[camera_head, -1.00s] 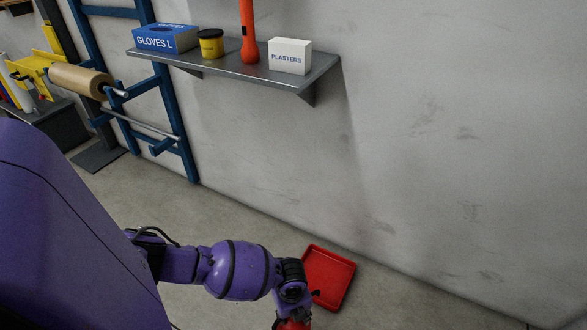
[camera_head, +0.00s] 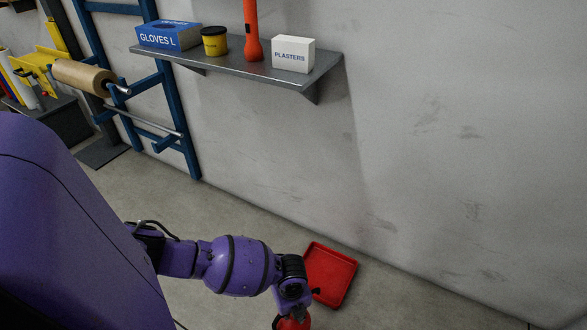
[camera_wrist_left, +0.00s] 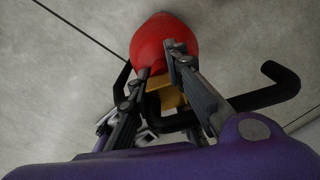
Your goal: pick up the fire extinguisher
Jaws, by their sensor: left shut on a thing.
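The red fire extinguisher (camera_head: 295,323) shows only in part at the bottom edge of the head view, below my left gripper (camera_head: 291,312). In the left wrist view, the rounded red body of the extinguisher (camera_wrist_left: 163,40) lies beyond the fingers, with a brass-coloured valve and black handle parts near them. My left gripper (camera_wrist_left: 158,64) is shut on the extinguisher at its valve end. The lower part of the extinguisher is hidden. My right gripper is not in view.
A shallow red tray (camera_head: 340,288) lies on the floor by the wall, just right of my left wrist. A grey wall shelf (camera_head: 235,75) holds a glove box, a yellow tin, an orange torch and a plasters box. A blue rack (camera_head: 180,125) stands at the left.

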